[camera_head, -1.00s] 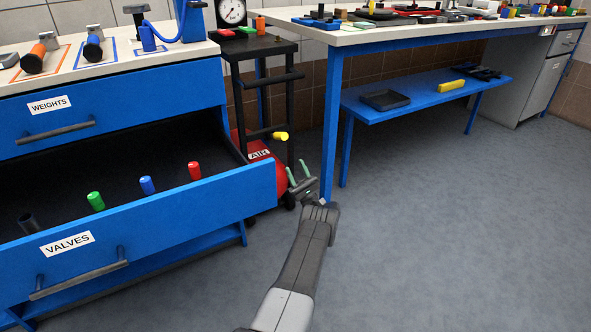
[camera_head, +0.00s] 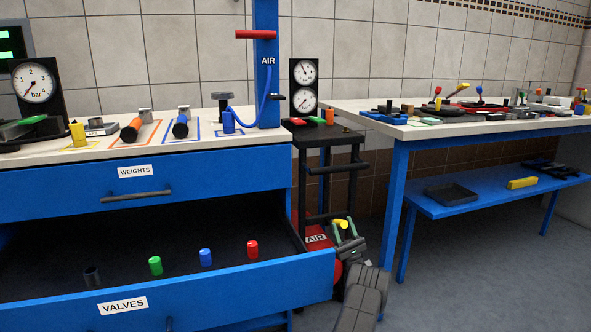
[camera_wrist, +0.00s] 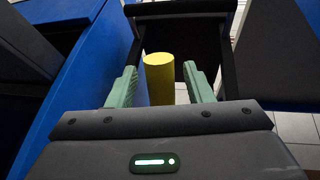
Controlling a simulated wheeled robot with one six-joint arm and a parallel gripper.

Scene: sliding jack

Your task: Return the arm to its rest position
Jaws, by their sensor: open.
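My gripper (camera_head: 345,231) has green fingers and is low in the head view, beside the front right corner of the open VALVES drawer (camera_head: 207,297). In the wrist view its two fingers (camera_wrist: 160,84) are apart. A yellow cylinder (camera_wrist: 159,78) shows in the gap between them; I cannot tell how far beyond the fingertips it is. In the head view a yellow part (camera_head: 341,223) shows close to the fingers, above the red AIR tank (camera_head: 316,243). Part of my arm hides some of the tank and floor.
A blue cabinet with a WEIGHTS drawer (camera_head: 226,180) stands at left. The open drawer holds green (camera_head: 155,265), blue (camera_head: 205,257) and red (camera_head: 252,249) valves and a dark cylinder (camera_head: 92,277). A black cart (camera_head: 334,168) and blue-legged bench (camera_head: 397,190) stand right; floor is clear there.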

